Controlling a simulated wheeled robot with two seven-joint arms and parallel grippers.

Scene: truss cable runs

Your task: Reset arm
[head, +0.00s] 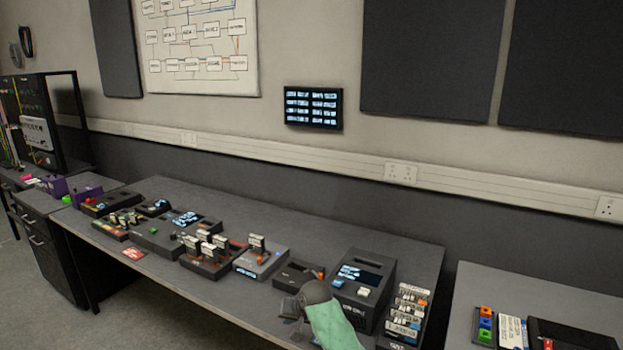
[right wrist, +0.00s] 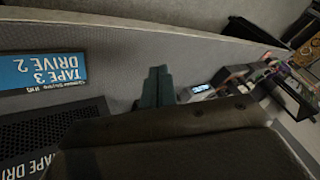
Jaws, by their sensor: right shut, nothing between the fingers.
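My right gripper (head: 291,307) is low in the head view, over the front part of the long grey desk (head: 210,309). The dark wrist and pale green arm link beside it come up from the bottom edge. In the right wrist view the two teal fingers (right wrist: 157,84) are together, with nothing between them. A blue label or screen reading "TAPE 3 DRIVE 2" (right wrist: 52,71) lies to the left of the fingers there. My left gripper does not show in the head view.
A dark tape unit with a screen (head: 376,267) stands just right of the gripper. A rack of labelled cartridges (head: 407,314) is farther right. Several small devices line the desk to the left. A second desk (head: 545,284) stands right, across a gap.

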